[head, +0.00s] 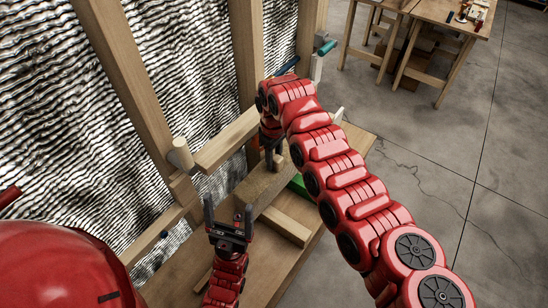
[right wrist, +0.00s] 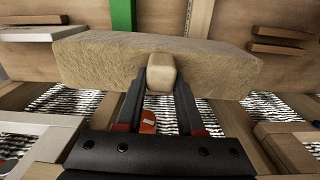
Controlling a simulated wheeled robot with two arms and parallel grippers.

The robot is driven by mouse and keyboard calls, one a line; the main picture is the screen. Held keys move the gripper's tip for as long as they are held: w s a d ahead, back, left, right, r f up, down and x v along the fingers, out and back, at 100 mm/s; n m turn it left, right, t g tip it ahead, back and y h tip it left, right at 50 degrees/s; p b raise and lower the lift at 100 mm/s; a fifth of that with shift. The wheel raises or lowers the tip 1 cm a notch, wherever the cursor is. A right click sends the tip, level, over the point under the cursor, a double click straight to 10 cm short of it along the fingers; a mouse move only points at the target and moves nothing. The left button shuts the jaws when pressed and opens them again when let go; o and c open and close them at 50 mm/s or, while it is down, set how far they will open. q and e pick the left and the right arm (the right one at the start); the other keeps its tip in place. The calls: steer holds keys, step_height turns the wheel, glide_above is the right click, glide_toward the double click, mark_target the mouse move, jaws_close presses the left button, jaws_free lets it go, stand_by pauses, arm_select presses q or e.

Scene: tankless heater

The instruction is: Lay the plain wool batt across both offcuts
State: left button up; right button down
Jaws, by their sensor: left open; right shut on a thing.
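The wool batt (head: 256,192) is a tan fibrous slab over the bench, and it fills the upper middle of the right wrist view (right wrist: 100,65). A pale wooden knob (right wrist: 161,72) stands out from its face. My right gripper (head: 272,158) is shut on this knob, one finger on each side. One offcut (head: 286,226) is a pale wood strip on the bench, right of the batt. A second strip (head: 203,281), likely the other offcut, shows partly behind my left gripper (head: 228,208). That gripper is open and empty, left of the batt. I cannot tell whether the batt touches an offcut.
The bench (head: 170,272) runs along a stud wall with crinkled foil (head: 50,100) between wooden studs (head: 125,75). A green object (head: 297,184) lies just beyond the batt. Another table (head: 440,12) stands far off.

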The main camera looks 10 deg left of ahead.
steer(key=shift+f, duration=0.2)
steer(key=shift+c, duration=2.2)
jaws_free()
step_height(320, 180, up, 17)
steer(key=p, duration=0.3)
steer(key=shift+r, duration=0.2)
